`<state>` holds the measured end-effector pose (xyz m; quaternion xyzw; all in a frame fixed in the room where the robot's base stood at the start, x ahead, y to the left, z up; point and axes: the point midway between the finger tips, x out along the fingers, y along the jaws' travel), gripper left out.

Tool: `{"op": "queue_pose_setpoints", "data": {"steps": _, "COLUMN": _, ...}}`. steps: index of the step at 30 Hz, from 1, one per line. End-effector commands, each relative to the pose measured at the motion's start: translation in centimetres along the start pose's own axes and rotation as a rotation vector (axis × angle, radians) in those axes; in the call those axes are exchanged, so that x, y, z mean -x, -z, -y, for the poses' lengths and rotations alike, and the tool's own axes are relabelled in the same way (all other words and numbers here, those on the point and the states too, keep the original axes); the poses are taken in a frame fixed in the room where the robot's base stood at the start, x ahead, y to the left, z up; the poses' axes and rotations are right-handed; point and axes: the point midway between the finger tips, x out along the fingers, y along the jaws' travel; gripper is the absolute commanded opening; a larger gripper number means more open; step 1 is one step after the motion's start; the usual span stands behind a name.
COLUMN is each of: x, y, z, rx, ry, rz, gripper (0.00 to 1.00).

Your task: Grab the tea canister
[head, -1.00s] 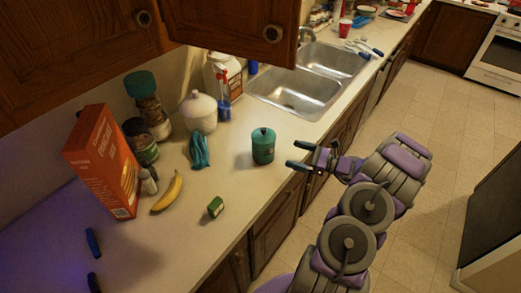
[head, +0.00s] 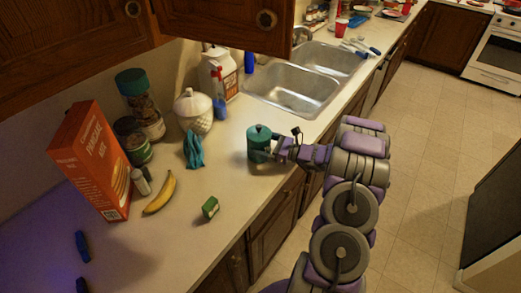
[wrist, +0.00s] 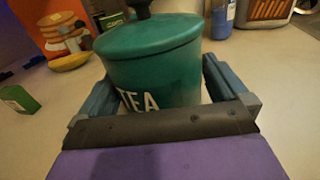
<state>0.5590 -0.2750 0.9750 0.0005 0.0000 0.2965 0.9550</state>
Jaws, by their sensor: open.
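The tea canister (head: 258,141) is a teal cylinder with a dark knob on its lid. It stands upright on the counter near the front edge, left of the sink. In the wrist view the canister (wrist: 155,60) shows white "TEA" lettering, its lower part hidden by my gripper. My gripper (head: 268,152) is open at the canister. Its teal fingers (wrist: 160,92) lie on either side of the canister, with a small gap visible on the right; contact on the left cannot be told.
A banana (head: 160,192), a small green box (head: 210,208), a teal cloth (head: 194,149) and a white jar (head: 193,112) stand or lie to the left. An orange pancake box (head: 92,160) is farther left. The double sink (head: 295,88) is behind. Wooden cabinets hang above.

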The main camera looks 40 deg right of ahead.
Motion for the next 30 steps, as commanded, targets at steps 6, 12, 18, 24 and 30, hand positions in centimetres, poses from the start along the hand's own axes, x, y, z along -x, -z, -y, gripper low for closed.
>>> {"op": "queue_pose_setpoints", "data": {"steps": 6, "x": -0.77, "y": -0.03, "z": -0.1, "rx": 0.0, "ry": 0.0, "rz": 0.0, "gripper": 1.0}}
{"op": "queue_pose_setpoints", "data": {"steps": 12, "x": -0.71, "y": -0.01, "z": -0.05, "rx": -0.001, "ry": 0.0, "rz": 0.0, "gripper": 0.92}}
{"op": "queue_pose_setpoints", "data": {"steps": 18, "x": -0.68, "y": 0.01, "z": -0.02, "rx": -0.001, "ry": 0.001, "rz": 0.0, "gripper": 0.73}}
{"op": "queue_pose_setpoints", "data": {"steps": 24, "x": -0.66, "y": 0.03, "z": 0.01, "rx": -0.002, "ry": 0.001, "rz": 0.0, "gripper": 0.56}}
{"op": "queue_pose_setpoints", "data": {"steps": 30, "x": -0.65, "y": 0.04, "z": 0.02, "rx": -0.002, "ry": 0.001, "rz": 0.0, "gripper": 0.56}}
